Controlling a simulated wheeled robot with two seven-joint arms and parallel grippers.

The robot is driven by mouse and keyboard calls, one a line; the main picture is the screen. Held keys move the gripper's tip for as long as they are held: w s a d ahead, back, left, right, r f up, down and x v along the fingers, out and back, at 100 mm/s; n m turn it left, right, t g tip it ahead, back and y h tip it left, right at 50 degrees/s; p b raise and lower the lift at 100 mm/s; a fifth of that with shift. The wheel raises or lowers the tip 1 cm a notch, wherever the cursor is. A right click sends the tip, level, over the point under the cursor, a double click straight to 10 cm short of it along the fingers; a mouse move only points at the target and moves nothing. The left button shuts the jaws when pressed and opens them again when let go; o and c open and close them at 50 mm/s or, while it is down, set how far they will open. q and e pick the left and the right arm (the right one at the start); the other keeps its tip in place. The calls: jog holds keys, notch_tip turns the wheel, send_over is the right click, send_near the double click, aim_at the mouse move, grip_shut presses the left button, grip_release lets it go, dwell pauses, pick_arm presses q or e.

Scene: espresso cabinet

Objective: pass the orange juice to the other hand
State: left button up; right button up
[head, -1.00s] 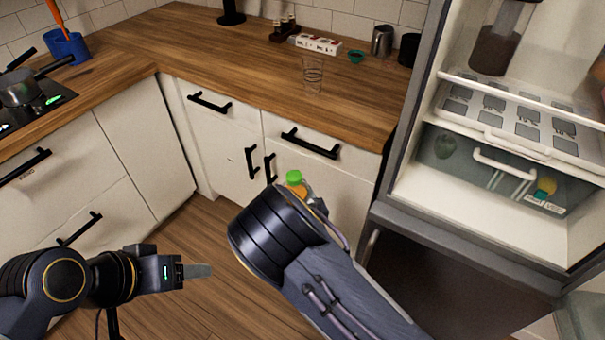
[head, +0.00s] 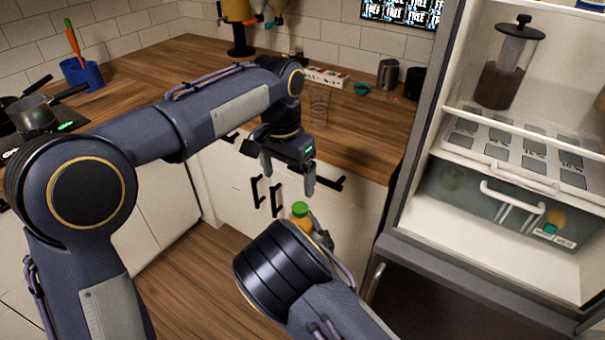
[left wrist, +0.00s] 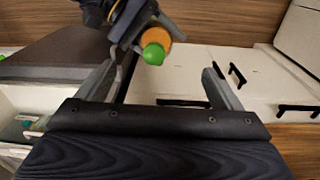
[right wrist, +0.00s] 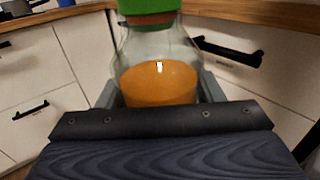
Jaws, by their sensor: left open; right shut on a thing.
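The orange juice is a clear bottle with orange liquid and a green cap. It fills the middle of the right wrist view (right wrist: 158,82), upright between the fingers. My right gripper (right wrist: 160,95) is shut on it. In the head view only the bottle's top (head: 301,215) shows above my right arm, which hides the rest. My left gripper (head: 287,175) is open and empty, above the bottle with its fingers pointing down. In the left wrist view the green cap (left wrist: 154,54) shows beyond the open fingers (left wrist: 165,85), apart from them.
The open fridge (head: 480,235) stands at the right, with a drawer and shelves. The wooden counter (head: 190,65) runs behind my left arm and holds a clear glass (head: 319,104), a teal bowl (head: 362,89) and a metal cup (head: 388,74). White cabinets with black handles stand below.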

aim_at(304, 208)
pick_arm(q)
jog(key=d, duration=0.1)
jog(key=w+d+f, duration=0.1)
jog(key=shift+w+d+y, duration=0.1)
jog(key=shift+d+y, duration=0.2)
jog(key=shift+d+f+m, duration=0.15)
jog(key=shift+f+m, duration=0.05)
jog(key=shift+m, duration=0.1)
notch_tip(304, 208, down, 12)
jog(key=shift+r, duration=0.15)
jog(key=shift+c, duration=0.2)
jog(key=shift+d, duration=0.1)
jog(key=c, duration=1.2)
pick_arm(e)
jog(key=shift+a, duration=0.1)
pick_arm(q)
jog(key=shift+r, duration=0.1)
jog(key=shift+c, duration=0.9)
pick_arm(e)
jog(key=o, duration=1.4)
